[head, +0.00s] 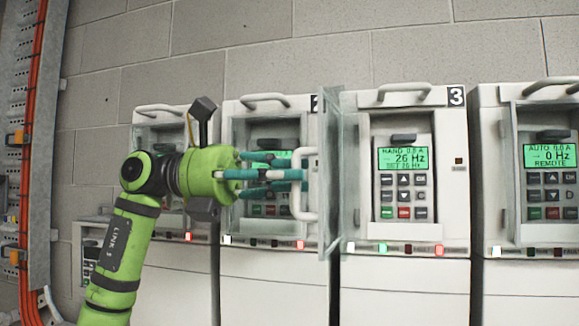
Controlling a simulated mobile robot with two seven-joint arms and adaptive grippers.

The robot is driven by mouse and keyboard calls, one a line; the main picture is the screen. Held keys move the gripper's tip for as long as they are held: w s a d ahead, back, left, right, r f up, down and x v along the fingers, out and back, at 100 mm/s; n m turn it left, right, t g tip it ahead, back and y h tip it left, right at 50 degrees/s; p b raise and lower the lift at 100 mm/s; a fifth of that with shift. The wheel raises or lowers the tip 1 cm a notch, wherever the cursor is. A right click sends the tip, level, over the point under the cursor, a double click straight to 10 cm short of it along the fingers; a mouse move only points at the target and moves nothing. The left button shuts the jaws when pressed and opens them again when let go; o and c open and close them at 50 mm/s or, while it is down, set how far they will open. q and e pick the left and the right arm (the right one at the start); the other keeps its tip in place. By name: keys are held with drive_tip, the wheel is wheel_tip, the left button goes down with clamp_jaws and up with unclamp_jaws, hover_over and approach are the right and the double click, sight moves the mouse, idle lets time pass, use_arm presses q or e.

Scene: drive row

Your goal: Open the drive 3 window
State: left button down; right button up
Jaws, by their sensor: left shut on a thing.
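Drive 3 (457,200) is the white cabinet marked 3. Its window (333,200) is a clear pane, swung out on the left side of the drive and seen nearly edge-on. The window's white handle (298,212) stands on the pane's left face. My left gripper (303,175) reaches in from the left with its teal fingers shut on this handle. Drive 3's panel (404,180) is uncovered, with a green screen reading HAND and 26 Hz above several keys. The fingers hide part of the handle. My right gripper is not in view.
Drive 2 (262,285) is behind my left gripper, its panel partly hidden. Another drive (490,200) stands at the right with a screen reading AUTO and 0 Hz. Orange cables (32,150) run up the left wall. Space before drive 3's panel is clear.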

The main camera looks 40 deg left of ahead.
use_arm(q)
drive_tip(key=shift+w+a+r+p, duration=0.1)
drive_tip(key=shift+a+p, duration=0.05)
drive_tip(key=shift+a, duration=0.3)
drive_tip(key=shift+w+a+r+p, duration=0.1)
drive_tip(key=shift+a+p, duration=0.05)
drive_tip(key=shift+a, duration=0.25)
drive_tip(key=c, duration=1.3)
unclamp_jaws()
drive_tip(key=shift+o, duration=0.7)
drive_tip(key=shift+w+d+f, duration=0.2)
drive_tip(key=shift+w, duration=0.2)
drive_tip(key=v, duration=0.7)
drive_tip(key=shift+s+a, duration=0.2)
drive_tip(key=shift+a, duration=0.05)
drive_tip(key=shift+d, duration=0.1)
